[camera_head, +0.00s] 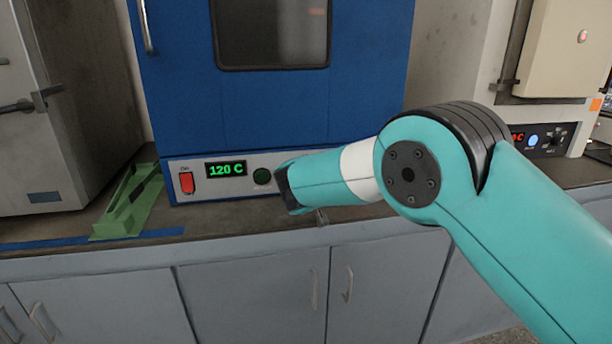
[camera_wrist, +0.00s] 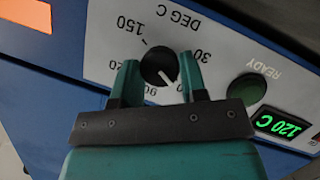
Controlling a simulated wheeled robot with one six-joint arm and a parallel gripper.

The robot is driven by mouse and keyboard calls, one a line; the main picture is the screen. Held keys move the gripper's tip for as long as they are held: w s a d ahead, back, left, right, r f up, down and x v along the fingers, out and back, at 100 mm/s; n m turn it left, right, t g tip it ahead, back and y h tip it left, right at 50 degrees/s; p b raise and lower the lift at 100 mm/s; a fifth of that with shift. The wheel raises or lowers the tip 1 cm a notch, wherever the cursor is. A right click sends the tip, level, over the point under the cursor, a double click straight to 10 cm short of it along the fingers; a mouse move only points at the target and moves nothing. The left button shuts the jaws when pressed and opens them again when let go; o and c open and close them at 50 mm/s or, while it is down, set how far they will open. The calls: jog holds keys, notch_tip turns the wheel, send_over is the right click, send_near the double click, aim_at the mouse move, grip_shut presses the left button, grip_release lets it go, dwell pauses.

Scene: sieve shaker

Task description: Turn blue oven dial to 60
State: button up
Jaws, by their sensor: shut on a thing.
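The blue oven (camera_head: 180,80) stands on the counter, its green display (camera_head: 226,169) reading 120 C. In the wrist view the display (camera_wrist: 283,126) appears upside down. The black dial (camera_wrist: 157,66) sits on the pale panel, with 150, 30, 90 and partly covered 120 printed around it. Its light pointer line points to the lower right in the picture, between the 30 and the 90. The number there is hidden by my gripper. My gripper (camera_wrist: 159,61) is shut on the dial, one finger on each side. In the head view my arm hides the dial.
A red switch (camera_head: 187,183) and a dark green round light (camera_head: 262,176) are on the oven's panel. A green tray-like piece (camera_head: 127,205) lies left of the oven. A grey cabinet (camera_head: 60,110) stands at left, and a beige device (camera_head: 553,60) at right.

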jog(key=o, duration=0.9)
jog(key=b+v, duration=0.1)
jog(key=v, duration=1.6)
jog(key=shift+s+d+r, duration=0.1)
jog(key=shift+s, duration=0.05)
